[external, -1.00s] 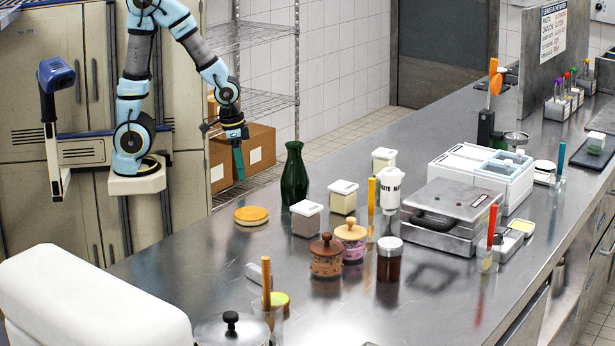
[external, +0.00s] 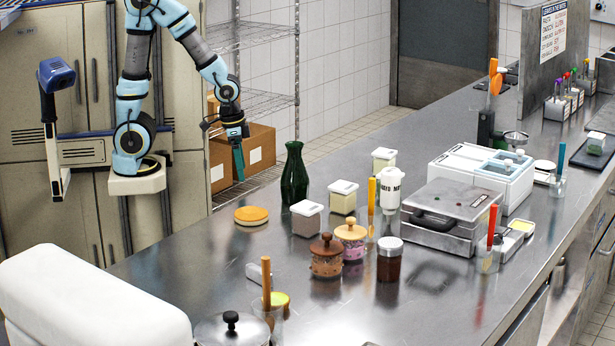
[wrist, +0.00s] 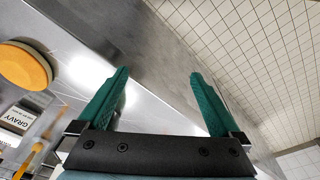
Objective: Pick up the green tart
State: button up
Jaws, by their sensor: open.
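My gripper (external: 240,172) hangs over the far left edge of the steel counter, left of the dark green bottle. In the wrist view its two green fingers (wrist: 158,78) stand wide apart with nothing between them. I cannot pick out a green tart for certain. A small yellow-green round top (external: 279,299) shows at the near end of the counter, partly hidden by a glass with a wooden-handled tool. It is well away from my gripper. An orange-topped round disc (external: 251,214) lies below my gripper in the external view; it also shows at the left in the wrist view (wrist: 25,64).
The dark green bottle (external: 294,178) stands close to my gripper. Lidded tubs (external: 307,218), jars (external: 326,258), a squeeze bottle (external: 390,190) and a metal press (external: 448,215) crowd the middle. A lidded pot (external: 232,328) stands at the near end. The counter's left strip is mostly clear.

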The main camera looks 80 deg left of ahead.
notch_tip(320, 180, up, 13)
jog(key=w+d+r+m, duration=0.3)
jog(key=w+d+r, duration=0.1)
jog(key=w+d, duration=0.75)
jog(key=w+d+m+h+p, duration=0.1)
jog(key=w+d+m+p, duration=0.15)
jog(key=d, duration=1.65)
jog(key=m+h+p, duration=0.1)
jog(key=m+p, duration=0.1)
jog(key=m, duration=0.3)
send_over(274, 293)
jog(key=shift+n, duration=0.25)
jog(key=x, duration=0.4)
jog(key=s+a+x, duration=0.1)
jog(key=x, duration=0.4)
jog(key=s+x, duration=0.1)
jog(key=x, duration=0.3)
jog(key=shift+s+a+f, duration=0.2)
jog(key=shift+a+f, duration=0.15)
jog(key=shift+f, duration=0.2)
jog(key=shift+s+p+x, duration=0.2)
jog(key=shift+p+x, duration=1)
jog(key=shift+x, duration=1.85)
jog(key=shift+a, duration=0.1)
jog(key=c, duration=0.8)
